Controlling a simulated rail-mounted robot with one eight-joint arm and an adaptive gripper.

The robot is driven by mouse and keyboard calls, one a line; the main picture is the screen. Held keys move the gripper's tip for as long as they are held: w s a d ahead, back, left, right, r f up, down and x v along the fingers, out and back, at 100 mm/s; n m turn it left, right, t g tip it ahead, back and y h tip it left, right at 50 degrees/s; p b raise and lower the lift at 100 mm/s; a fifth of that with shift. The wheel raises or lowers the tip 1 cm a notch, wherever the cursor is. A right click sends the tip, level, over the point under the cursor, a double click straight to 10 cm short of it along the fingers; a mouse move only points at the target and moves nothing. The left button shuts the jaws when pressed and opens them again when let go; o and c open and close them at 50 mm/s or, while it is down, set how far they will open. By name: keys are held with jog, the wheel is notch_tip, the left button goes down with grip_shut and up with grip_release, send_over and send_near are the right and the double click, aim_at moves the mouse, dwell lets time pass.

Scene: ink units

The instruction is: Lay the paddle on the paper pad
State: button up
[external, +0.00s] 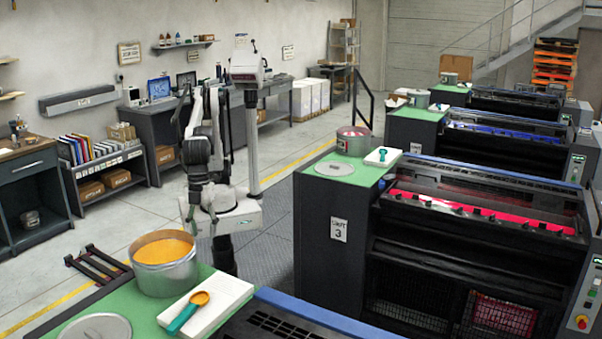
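On the nearest press, a paddle (188,312) with a teal handle and an orange-yellow bowl lies on a white paper pad (231,289). A large open tin (166,275) of orange-yellow ink stands just behind and left of the pad. My arm stands beyond this press, left of the picture's middle.
A round lid (96,329) lies on the green top (62,338) left of the pad. The press marked 3 (339,229) bears a red ink tin (354,141), a lid (335,168) and another teal paddle (383,155) on a pad. Open floor lies left of my arm.

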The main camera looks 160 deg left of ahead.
jog(key=s+a+r+n+t, duration=0.15)
jog(key=s+a, duration=0.35)
jog(key=s, duration=0.5)
jog(key=s+a+r+n+t, duration=0.1)
jog(key=s+a+n, duration=0.1)
jog(key=s+a, duration=0.55)
jog(key=s+a+f+n+t, duration=0.1)
jog(key=s+a+f, duration=0.1)
jog(key=s+f, duration=0.4)
jog(key=s+a+f+n+t, duration=0.2)
jog(key=s+f, duration=0.3)
jog(key=s, duration=1.1)
jog(key=shift+s+f, duration=0.35)
jog(key=shift+a, duration=0.1)
notch_tip(320, 180, down, 7)
jog(key=b, duration=0.6)
jog(key=shift+r+b, duration=0.2)
jog(key=shift+b, duration=0.1)
